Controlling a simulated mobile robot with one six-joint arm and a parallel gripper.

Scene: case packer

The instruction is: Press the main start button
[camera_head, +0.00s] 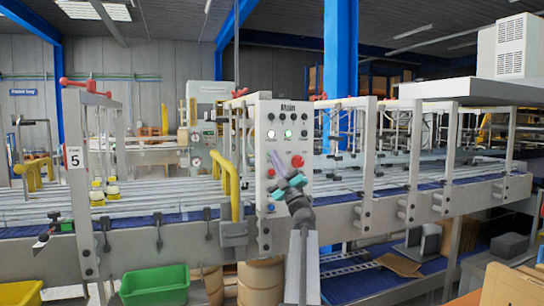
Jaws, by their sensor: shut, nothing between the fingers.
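A grey control panel (262,140) labelled "Main" stands on a post at the front of the conveyor. It bears rows of small buttons, among them a green lit button (288,134) in the upper middle. I cannot read the small labels, so I cannot tell for sure which one is the main start button. My gripper (276,160) is in front of the panel's lower half, shut and empty, with its fingers pointing up and left. Its tips appear below the green button. I cannot tell whether they touch the panel. My gripper hides part of the lower panel.
A large red button (297,161) sits just right of my fingers, and a blue button (271,208) lower down. Yellow guard rails (236,195) stand left of the panel. The conveyor (150,207) runs across behind it. A green bin (153,287) is below left.

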